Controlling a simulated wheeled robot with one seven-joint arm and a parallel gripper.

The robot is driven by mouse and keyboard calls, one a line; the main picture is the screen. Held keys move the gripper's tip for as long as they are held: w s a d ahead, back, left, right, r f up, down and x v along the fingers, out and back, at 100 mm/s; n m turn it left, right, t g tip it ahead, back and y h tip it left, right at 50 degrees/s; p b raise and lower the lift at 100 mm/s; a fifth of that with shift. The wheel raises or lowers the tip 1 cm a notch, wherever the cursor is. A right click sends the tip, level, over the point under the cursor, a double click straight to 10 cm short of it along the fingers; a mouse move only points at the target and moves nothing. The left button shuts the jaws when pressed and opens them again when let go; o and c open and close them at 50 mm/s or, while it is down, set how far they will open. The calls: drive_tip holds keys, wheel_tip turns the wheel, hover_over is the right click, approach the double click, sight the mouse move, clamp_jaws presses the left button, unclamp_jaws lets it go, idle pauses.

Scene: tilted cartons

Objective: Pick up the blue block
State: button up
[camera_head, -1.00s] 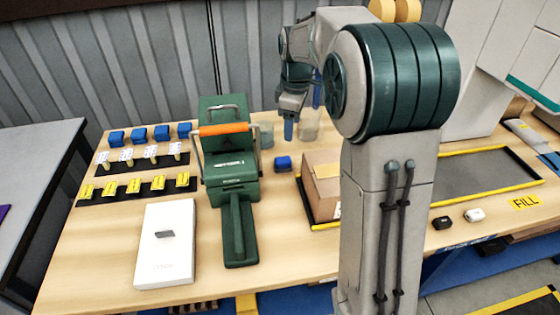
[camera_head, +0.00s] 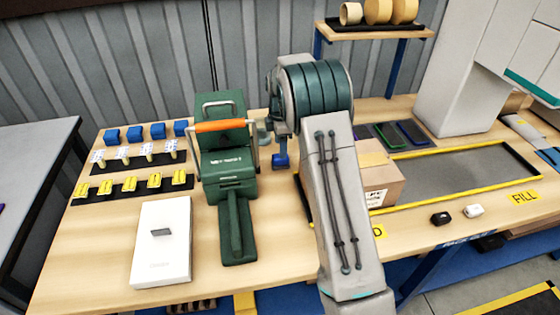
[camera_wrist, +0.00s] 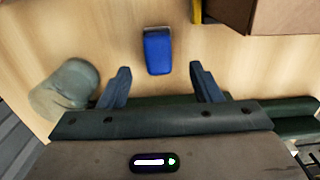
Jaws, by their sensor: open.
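A blue block (camera_wrist: 158,52) lies alone on the wooden table in the wrist view, ahead of and between my open fingers. My gripper (camera_wrist: 161,84) is open and empty, with its two blue fingers apart and the block just beyond their tips. In the head view the block (camera_head: 280,162) shows to the right of the green machine, and a blue finger of my gripper (camera_head: 281,146) is just above it. My arm hides most of the gripper there. I cannot tell the exact height of the fingers over the block.
A green machine with an orange handle (camera_head: 223,126) stands close on the left. A cardboard carton (camera_head: 375,178) is close on the right, by a yellow-edged tray (camera_head: 472,147). A grey cylinder (camera_wrist: 66,90) is beside the left finger. Several blue blocks (camera_head: 134,133) stand in a row farther left.

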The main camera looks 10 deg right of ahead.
sight(281, 161)
drive_tip(key=shift+w+f+p, duration=0.15)
drive_tip(key=shift+f+p, duration=0.4)
drive_tip(key=shift+f, duration=2.4)
drive_tip(key=c, duration=1.1)
